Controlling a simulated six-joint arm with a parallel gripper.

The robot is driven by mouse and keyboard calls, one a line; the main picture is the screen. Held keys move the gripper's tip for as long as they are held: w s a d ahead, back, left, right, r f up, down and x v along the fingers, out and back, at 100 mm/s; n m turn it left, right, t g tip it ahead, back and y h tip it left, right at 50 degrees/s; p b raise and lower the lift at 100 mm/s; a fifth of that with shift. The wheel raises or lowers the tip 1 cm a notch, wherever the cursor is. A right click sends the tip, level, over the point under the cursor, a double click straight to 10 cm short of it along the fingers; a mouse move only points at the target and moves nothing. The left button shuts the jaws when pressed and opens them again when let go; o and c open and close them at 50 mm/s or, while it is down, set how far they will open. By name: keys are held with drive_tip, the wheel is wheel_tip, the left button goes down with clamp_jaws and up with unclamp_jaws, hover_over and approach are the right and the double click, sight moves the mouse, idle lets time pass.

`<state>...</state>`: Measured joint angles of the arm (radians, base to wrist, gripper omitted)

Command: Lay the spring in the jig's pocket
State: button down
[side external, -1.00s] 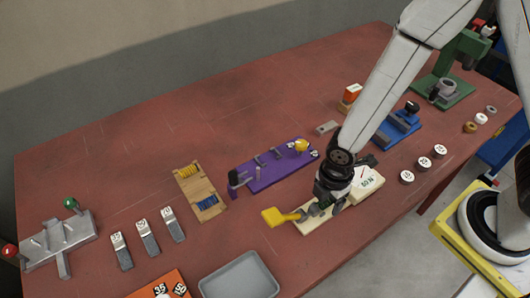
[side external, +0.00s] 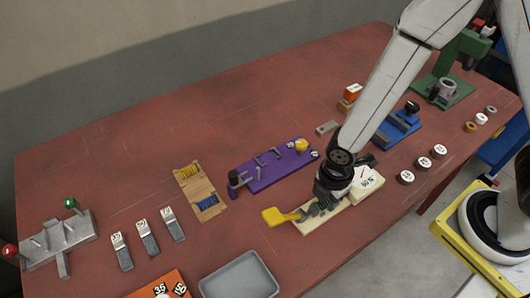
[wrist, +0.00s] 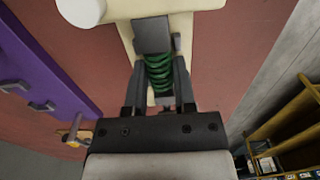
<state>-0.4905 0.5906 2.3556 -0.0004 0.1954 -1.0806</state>
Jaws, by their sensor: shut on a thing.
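The green coil spring (wrist: 159,72) lies lengthwise between my gripper's fingers in the wrist view. My gripper (wrist: 160,92) is shut on it, with one finger against each side. The spring is over the cream jig (side external: 314,225), in line with a grey block (wrist: 152,34) at its far end. The jig carries a "50 N" label and a yellow lever (side external: 274,216). My gripper (side external: 322,207) is low over the jig's near part in the side view and hides most of the pocket area. I cannot tell whether the spring touches the pocket floor.
A purple fixture (side external: 262,178) with pegs and a yellow knob stands just behind the jig. A wooden holder (side external: 200,190) with yellow and blue springs is to its left. A grey tray (side external: 240,278) is in front. White labelled discs (side external: 422,162) are at right.

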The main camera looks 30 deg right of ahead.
drive_tip(key=shift+r, duration=0.15)
wheel_tip(320, 180, up, 10)
idle(0.8)
drive_tip(key=shift+w, duration=0.15)
idle(0.5)
drive_tip(key=w+a+f, duration=0.1)
drive_tip(key=w, duration=0.8)
drive_tip(key=w+a+f, duration=0.1)
drive_tip(key=w+a, duration=0.1)
drive_tip(key=w, duration=0.7)
drive_tip(key=shift+w+a, duration=0.3)
drive_tip(key=shift+f, duration=0.15)
drive_tip(key=shift+f, duration=2.7)
